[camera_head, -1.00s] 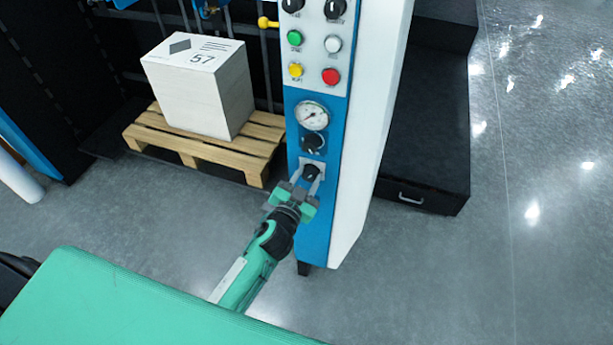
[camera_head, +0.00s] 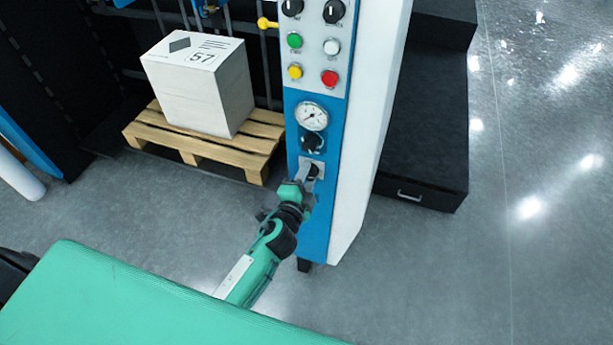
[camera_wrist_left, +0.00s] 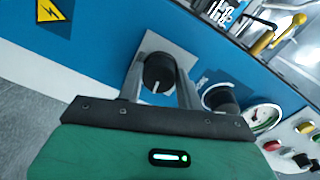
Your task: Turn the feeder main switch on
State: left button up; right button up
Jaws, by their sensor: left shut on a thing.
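The feeder main switch is a black rotary knob (camera_wrist_left: 158,73) on a pale square plate, low on the blue panel (camera_head: 318,230). In the head view the knob (camera_head: 312,171) is partly covered by the fingers. My left gripper (camera_head: 309,172) is at the knob, its two fingers on either side of it and shut on it. The wrist view shows the left gripper (camera_wrist_left: 160,85) with the knob between the fingers and a white mark on the knob's face. My right gripper is not in view.
Above the switch are another black knob (camera_head: 312,141), a gauge (camera_head: 312,116) and several coloured buttons. A white box (camera_head: 205,95) stands on a wooden pallet (camera_head: 255,160) to the left. A black cabinet (camera_head: 425,130) is to the right. Grey floor is open in front.

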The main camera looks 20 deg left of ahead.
pick_arm(q)
jog(key=shift+d+m, duration=0.1)
jog(key=shift+m, duration=0.7)
jog(key=o, duration=1)
